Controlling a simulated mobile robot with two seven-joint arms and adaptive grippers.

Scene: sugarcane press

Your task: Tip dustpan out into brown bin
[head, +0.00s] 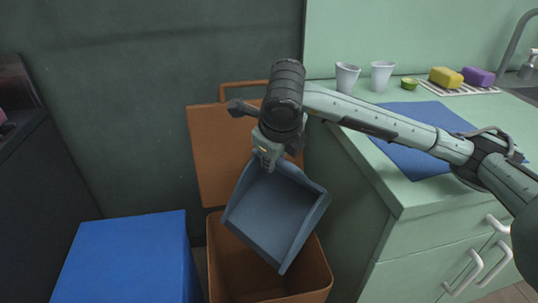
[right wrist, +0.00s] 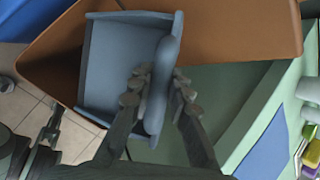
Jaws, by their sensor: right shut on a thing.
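The blue-grey dustpan (head: 277,218) hangs tilted, mouth downward, over the open brown bin (head: 322,281). My right gripper (head: 268,152) is shut on the dustpan's handle at its upper end. The right wrist view shows the two fingers (right wrist: 158,92) on either side of the handle and the dustpan's pan (right wrist: 115,62) over the bin (right wrist: 240,25). The visible part of the pan looks empty. The bin's lid (head: 215,150) stands open, upright against the wall behind. The bottom of the bin is mostly hidden by the dustpan. My left gripper is not in view.
A blue box or bin (head: 130,258) stands left of the brown bin. A green counter (head: 420,205) with drawers is close on the right. On it are two white cups (head: 347,77), a blue mat (head: 405,150), and yellow (head: 446,77) and purple (head: 478,76) sponges.

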